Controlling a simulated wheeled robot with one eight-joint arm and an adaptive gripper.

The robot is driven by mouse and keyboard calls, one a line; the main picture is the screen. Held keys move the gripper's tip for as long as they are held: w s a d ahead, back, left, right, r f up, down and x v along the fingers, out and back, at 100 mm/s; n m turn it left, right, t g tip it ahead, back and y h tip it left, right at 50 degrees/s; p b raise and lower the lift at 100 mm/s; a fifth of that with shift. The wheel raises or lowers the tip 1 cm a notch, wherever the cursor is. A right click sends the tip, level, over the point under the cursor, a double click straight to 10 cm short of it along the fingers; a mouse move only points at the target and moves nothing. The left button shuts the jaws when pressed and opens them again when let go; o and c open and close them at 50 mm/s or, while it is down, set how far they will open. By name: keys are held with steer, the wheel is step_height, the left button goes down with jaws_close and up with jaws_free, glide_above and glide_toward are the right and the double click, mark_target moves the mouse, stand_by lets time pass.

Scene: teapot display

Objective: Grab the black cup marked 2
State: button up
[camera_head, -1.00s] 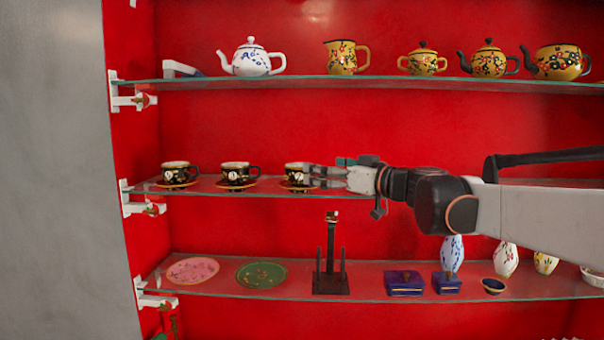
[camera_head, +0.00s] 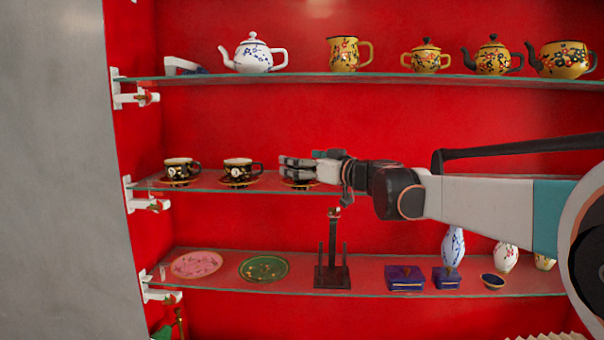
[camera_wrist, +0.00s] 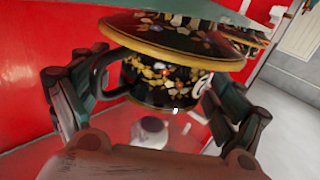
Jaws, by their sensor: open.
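In the wrist view, which looks upside down, a black cup (camera_wrist: 160,82) with painted flowers sits on its gold-rimmed saucer (camera_wrist: 225,60). A white mark shows at its right edge, partly behind a finger, and I cannot read its number. My gripper (camera_wrist: 150,100) is open, one finger on each side of the cup; the cup's handle is by the left finger. In the head view my gripper (camera_head: 284,168) is at the third place on the middle shelf and hides that cup. Two black cups with white marks, the left (camera_head: 180,168) and the middle (camera_head: 238,169), stand on saucers to its left.
The glass middle shelf (camera_head: 400,195) lies under the saucers. The shelf above holds a white teapot (camera_head: 252,54) and several yellow pots. The shelf below holds plates, a dark stand (camera_head: 333,265) close under my arm, blue boxes and vases.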

steer(key=c, duration=1.3)
